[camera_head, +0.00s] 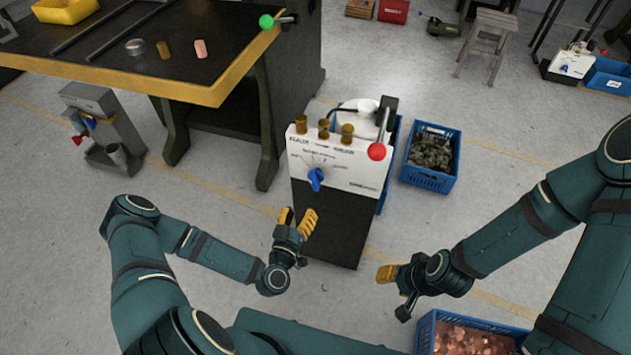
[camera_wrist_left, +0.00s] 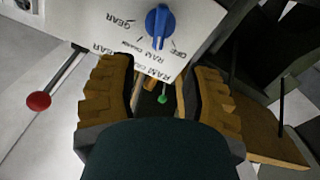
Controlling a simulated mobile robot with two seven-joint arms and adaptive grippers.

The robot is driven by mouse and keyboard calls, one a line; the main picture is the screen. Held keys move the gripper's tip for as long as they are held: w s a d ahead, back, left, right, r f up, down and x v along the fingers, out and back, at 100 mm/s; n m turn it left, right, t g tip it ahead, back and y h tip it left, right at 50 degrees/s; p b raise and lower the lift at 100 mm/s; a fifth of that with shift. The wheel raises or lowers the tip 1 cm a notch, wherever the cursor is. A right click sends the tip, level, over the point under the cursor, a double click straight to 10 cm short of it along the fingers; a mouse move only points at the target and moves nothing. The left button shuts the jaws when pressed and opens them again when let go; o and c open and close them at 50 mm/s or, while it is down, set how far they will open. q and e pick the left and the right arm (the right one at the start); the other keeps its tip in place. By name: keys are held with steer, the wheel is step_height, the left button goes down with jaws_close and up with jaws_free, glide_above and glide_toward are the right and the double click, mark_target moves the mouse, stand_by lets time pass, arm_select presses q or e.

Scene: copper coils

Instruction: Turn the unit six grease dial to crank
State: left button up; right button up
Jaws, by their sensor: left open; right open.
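A machine unit with a white sloped panel (camera_head: 340,165) on a black cabinet stands in the middle of the head view. Its blue dial (camera_head: 315,178) sits low on the panel, with printed labels around it. In the left wrist view the dial (camera_wrist_left: 159,25) is near the top, close to words like GEAR, RAM and OFF; I cannot tell which mark it points at. My left gripper (camera_head: 297,219) is open and empty, below the dial and apart from it; its fingers also show in the wrist view (camera_wrist_left: 157,85). My right gripper (camera_head: 388,274) is open and empty, right of the cabinet.
A red-knobbed lever (camera_head: 377,152) is on the unit's right side, and brass caps (camera_head: 323,128) are on top. A blue crate of dark scrap (camera_head: 434,154) stands to the right. A workbench (camera_head: 130,55) with a green-knobbed lever (camera_head: 267,22) is at upper left.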

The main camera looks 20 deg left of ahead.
mark_target(312, 184)
arm_select(q)
steer(key=w, duration=0.4)
steer(key=w+b, duration=0.1)
steer(key=w, duration=0.7)
steer(key=shift+w+d+b, duration=0.1)
steer(key=shift+d+b, duration=0.15)
steer(key=shift+b, duration=0.15)
jaws_close()
